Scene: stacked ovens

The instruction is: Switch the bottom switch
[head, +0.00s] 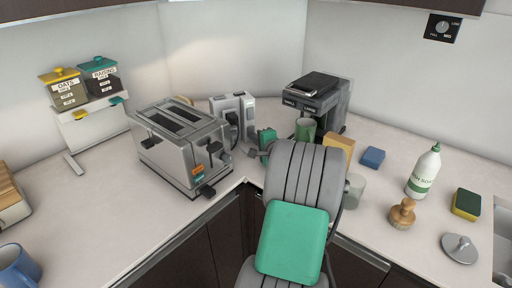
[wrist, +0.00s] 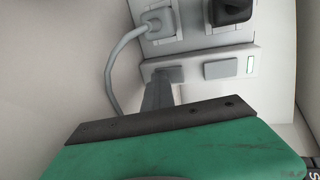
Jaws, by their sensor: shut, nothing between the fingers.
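A light grey power unit (head: 232,108) stands in the back corner of the counter, with plugs in it. In the wrist view, its lower strip (wrist: 198,62) carries two grey rectangular switches side by side, a left one (wrist: 176,73) and a right one (wrist: 222,69). A small pale indicator is at the strip's right end. My gripper (wrist: 160,84) is shut and empty. Its dark fingertips are at the left switch and overlap part of it; I cannot tell whether they touch. In the head view, my arm hides part of the corner.
A toaster (head: 180,145) stands left of the unit and a coffee machine (head: 318,97) with a green mug (head: 305,129) to its right. A bottle (head: 423,172) stands farther right.

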